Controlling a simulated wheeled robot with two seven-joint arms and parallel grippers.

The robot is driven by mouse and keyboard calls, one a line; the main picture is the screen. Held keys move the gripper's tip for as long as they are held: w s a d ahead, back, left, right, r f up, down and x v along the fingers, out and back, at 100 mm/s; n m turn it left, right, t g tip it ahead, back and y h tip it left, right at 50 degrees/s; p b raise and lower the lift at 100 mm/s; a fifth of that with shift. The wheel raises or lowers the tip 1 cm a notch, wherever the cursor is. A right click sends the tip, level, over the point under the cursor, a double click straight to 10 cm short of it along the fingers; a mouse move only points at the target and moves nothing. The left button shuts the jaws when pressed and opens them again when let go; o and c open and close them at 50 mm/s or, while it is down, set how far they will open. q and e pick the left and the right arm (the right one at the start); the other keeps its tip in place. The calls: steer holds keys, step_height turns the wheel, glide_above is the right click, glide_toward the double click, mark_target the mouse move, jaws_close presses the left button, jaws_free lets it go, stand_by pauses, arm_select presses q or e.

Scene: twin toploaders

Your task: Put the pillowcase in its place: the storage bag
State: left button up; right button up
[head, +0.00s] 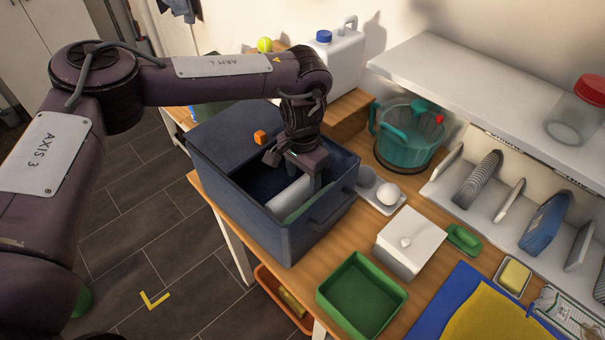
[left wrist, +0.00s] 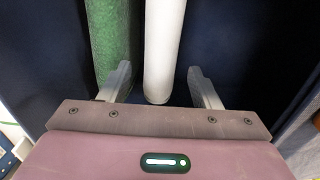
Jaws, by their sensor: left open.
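The dark blue storage bag (head: 325,215) stands open-topped on the wooden table, left of the middle in the head view. Inside lies a white roll (head: 289,198), which may be the rolled pillowcase. It also shows in the left wrist view (left wrist: 164,40), with a green roll (left wrist: 108,40) beside it on the left. My left gripper (head: 294,174) reaches down into the bag's opening. Its fingers are open, one on each side of the white roll in the left wrist view (left wrist: 160,76), with gaps visible. Part of the roll is hidden by the gripper. My right gripper is not in view.
A teal pot (head: 405,140), white box (head: 410,243) and green tray (head: 361,294) stand right of the bag. A white jug (head: 335,60) is behind. A yellow cloth (head: 495,315) lies at front right.

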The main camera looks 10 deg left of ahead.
arm_select(q)
step_height(320, 180, up, 6)
steer(key=shift+f+b, duration=0.15)
steer(key=shift+b, duration=0.9)
step_height(320, 180, up, 7)
steer(key=shift+r, duration=0.2)
steer(key=shift+s+f, duration=0.1)
